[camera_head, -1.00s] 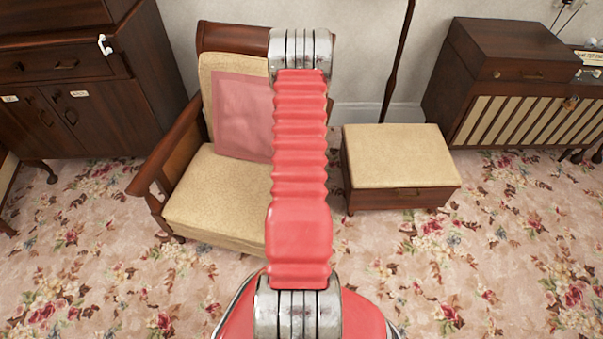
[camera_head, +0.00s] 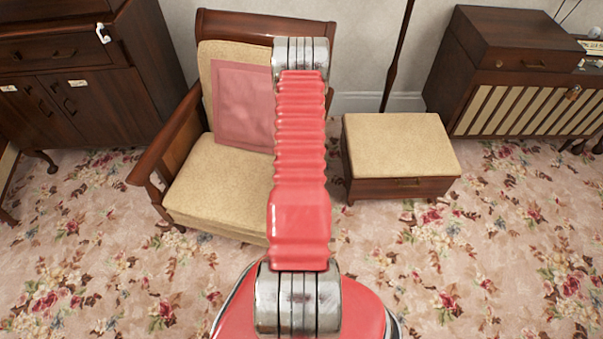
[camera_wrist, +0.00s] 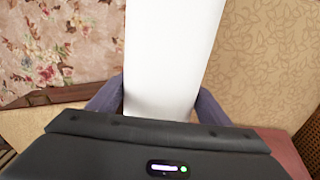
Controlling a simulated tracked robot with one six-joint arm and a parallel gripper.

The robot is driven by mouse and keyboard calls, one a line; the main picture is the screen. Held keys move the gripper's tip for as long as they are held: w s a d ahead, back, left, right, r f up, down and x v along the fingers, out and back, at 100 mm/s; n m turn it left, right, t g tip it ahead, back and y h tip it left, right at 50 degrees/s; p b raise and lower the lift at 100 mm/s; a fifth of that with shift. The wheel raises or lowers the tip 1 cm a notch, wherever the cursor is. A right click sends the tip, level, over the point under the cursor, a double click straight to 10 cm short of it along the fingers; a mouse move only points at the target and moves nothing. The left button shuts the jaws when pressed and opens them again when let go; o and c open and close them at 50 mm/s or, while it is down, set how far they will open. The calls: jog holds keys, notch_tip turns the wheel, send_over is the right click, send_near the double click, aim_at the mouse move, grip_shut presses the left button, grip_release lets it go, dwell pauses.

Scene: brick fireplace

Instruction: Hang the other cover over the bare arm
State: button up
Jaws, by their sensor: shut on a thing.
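The armchair (camera_head: 235,180) has a wooden frame, a tan seat and back, and a pink cushion (camera_head: 243,107) leaning on the back. Its left wooden arm (camera_head: 165,140) shows bare in the head view; its right arm is hidden behind my red arm. In the wrist view my gripper (camera_wrist: 160,95) is shut on a plain white cover (camera_wrist: 172,50), a flat strip running up out of the picture. Tan patterned upholstery (camera_wrist: 265,50) lies to its right, and a dark wooden rail (camera_wrist: 45,96) to its left. My gripper is hidden in the head view.
A footstool (camera_head: 398,150) with a tan top stands right of the chair. A dark cabinet (camera_head: 70,90) is at the left, and a slatted wooden cabinet (camera_head: 520,105) at the right. The floral carpet (camera_head: 480,240) is clear in front.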

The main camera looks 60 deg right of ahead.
jog(key=shift+f, duration=0.95)
jog(key=o, duration=1.2)
jog(key=shift+w+r, duration=0.1)
jog(key=shift+r, duration=0.75)
notch_tip(320, 180, up, 12)
jog(key=shift+r, duration=0.1)
jog(key=shift+a, duration=0.15)
